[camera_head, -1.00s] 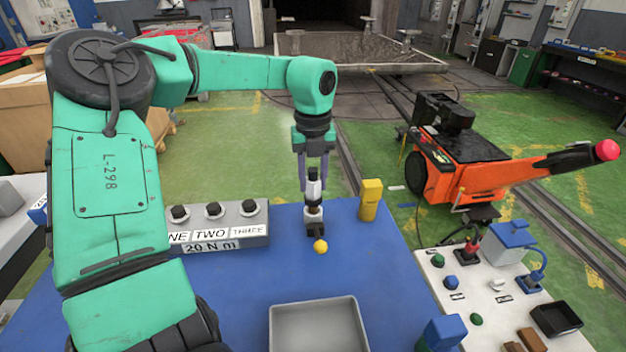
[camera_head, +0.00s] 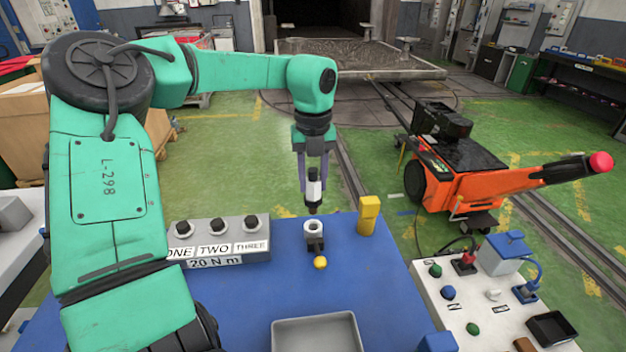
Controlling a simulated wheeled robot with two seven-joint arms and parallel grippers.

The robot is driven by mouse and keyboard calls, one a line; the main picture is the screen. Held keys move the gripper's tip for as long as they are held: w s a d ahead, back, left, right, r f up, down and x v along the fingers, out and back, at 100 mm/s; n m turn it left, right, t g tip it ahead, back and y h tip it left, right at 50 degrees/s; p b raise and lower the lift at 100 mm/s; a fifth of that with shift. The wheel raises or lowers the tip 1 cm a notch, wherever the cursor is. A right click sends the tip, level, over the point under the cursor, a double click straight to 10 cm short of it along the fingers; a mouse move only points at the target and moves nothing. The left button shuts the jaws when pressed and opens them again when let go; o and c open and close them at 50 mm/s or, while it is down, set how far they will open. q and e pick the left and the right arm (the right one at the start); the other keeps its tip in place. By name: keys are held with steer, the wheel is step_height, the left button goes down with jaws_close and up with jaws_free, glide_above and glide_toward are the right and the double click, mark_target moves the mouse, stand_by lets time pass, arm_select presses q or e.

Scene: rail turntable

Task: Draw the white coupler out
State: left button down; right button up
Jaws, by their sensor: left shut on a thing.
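The white coupler (camera_head: 314,190), white with a dark lower end, hangs upright between the fingers of my left gripper (camera_head: 313,172). The fingers are shut on its upper part. Just below it a small dark socket (camera_head: 314,242) with an open white ring on top stands on the blue table. The coupler's lower end shows just above the ring, apart from it. A yellow ball (camera_head: 320,263) sits at the socket's front. My right gripper is not in view.
A grey block (camera_head: 218,236) labelled ONE, TWO, THREE stands left of the socket. A yellow block (camera_head: 368,214) stands to its right. A grey tray (camera_head: 317,332) lies in front. A white panel (camera_head: 452,318) with coloured knobs is at right. Blue table between is clear.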

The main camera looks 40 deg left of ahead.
mark_target(313, 169)
arm_select(q)
steer(key=shift+r, duration=0.1)
step_height(313, 169, up, 5)
steer(key=p, duration=0.4)
